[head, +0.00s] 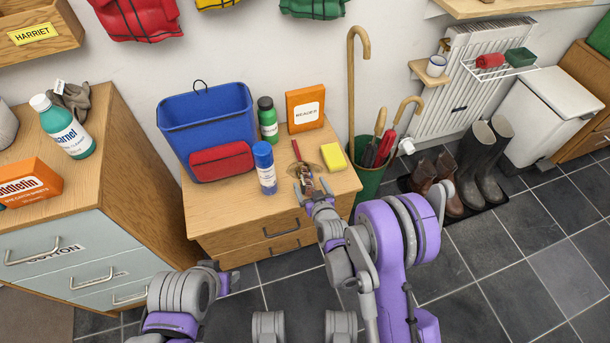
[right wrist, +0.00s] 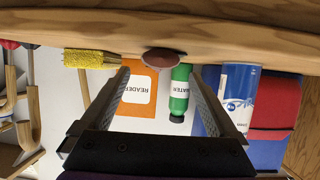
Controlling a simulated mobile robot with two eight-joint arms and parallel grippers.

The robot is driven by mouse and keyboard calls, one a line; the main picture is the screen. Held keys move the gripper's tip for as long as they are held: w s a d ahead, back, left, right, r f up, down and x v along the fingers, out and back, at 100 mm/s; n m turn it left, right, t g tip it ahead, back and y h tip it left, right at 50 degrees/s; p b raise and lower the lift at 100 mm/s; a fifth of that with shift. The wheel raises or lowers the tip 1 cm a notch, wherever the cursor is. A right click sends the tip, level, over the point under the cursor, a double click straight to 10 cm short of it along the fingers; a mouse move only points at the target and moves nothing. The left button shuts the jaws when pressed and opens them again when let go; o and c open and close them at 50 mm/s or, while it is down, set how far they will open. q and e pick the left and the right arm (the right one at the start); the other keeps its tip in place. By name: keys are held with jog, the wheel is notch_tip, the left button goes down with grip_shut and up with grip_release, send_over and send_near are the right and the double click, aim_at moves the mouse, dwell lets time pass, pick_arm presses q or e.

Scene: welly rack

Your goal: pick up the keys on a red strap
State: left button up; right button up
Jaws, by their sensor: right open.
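The keys on a red strap (head: 296,151) lie on the low wooden drawer cabinet, the red strap pointing to the back. The keys' lower part shows small and unclear beside a brownish round dish (head: 312,170). My right gripper (head: 311,188) is open just in front of them, near the cabinet's front edge. In the right wrist view its two fingers (right wrist: 160,76) are apart with nothing held between them. A reddish-brown oval (right wrist: 163,60) shows beyond the fingertips; I cannot tell what it is. My left gripper (head: 229,281) is low at the front, its jaws unclear.
A green stand (head: 369,183) with canes is to the right.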

aim_at(305, 174)
jog(key=x, duration=0.4)
jog(key=b+x, duration=0.1)
jog(key=x, duration=0.1)
jog(key=shift+r, duration=0.35)
grip_shut()
